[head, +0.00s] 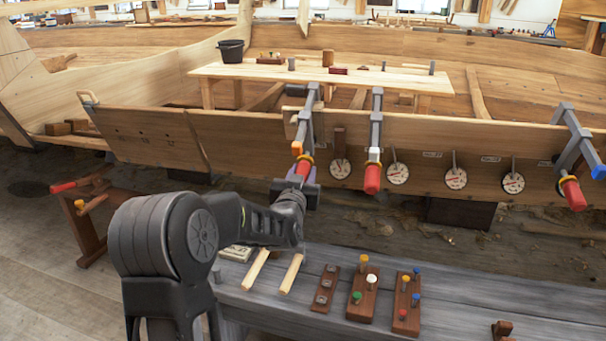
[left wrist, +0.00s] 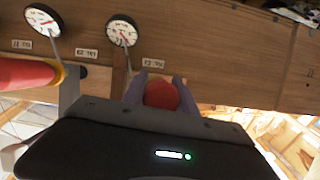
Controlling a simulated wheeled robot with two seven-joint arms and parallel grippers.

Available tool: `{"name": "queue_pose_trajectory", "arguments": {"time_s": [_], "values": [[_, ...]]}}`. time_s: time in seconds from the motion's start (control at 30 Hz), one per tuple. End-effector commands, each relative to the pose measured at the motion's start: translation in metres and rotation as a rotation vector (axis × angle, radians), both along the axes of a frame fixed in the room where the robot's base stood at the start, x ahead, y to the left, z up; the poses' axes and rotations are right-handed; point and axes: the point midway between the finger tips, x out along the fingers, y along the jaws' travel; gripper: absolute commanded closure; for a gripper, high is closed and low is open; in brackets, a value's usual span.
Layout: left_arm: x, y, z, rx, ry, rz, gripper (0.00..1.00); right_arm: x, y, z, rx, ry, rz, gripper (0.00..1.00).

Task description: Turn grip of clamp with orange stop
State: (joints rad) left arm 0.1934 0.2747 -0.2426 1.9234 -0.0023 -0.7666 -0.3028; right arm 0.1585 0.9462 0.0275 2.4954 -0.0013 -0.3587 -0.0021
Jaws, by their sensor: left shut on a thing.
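The clamp (head: 305,120) with the orange stop (head: 297,149) hangs on the hull plank's upper edge, the leftmost of three clamps. Its red grip (head: 304,168) points down toward me. My left gripper (head: 299,184) is shut on this grip, its arm coming up from the lower left. In the left wrist view the red grip's rounded end (left wrist: 161,95) sits between the two purple fingers. The fingers partly hide the grip, and the orange stop is not seen there. My right gripper is in neither view.
To the right hang a clamp with a white stop (head: 374,153) and one with a blue stop (head: 598,171). The neighbouring red grip (left wrist: 28,73) is close beside my gripper. Several dials (head: 398,173) line the plank. A grey bench (head: 450,305) with peg blocks stands below.

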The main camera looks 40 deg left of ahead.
Motion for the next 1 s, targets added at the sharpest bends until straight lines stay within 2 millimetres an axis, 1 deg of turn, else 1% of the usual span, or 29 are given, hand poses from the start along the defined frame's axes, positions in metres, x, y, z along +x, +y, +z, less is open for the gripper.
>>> {"name": "queue_pose_trajectory", "arguments": {"time_s": [0.03,0.3,0.37,0.77,1.0], "values": [[-0.0001,0.0,0.0001,0.0,0.0,0.0,0.74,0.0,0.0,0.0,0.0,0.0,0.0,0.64],[0.0,-0.0001,0.0,0.0,0.0,0.0,0.96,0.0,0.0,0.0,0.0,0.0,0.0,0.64],[0.0,-0.0001,0.0,0.0,0.0,0.0,1.0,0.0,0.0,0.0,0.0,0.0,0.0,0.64],[0.0002,-0.0007,0.0001,0.026,0.011,0.01,1.0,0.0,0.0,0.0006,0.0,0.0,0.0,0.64],[0.0,-0.0002,0.0003,0.116,0.053,0.049,1.0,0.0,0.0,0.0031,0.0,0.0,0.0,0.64]]}}
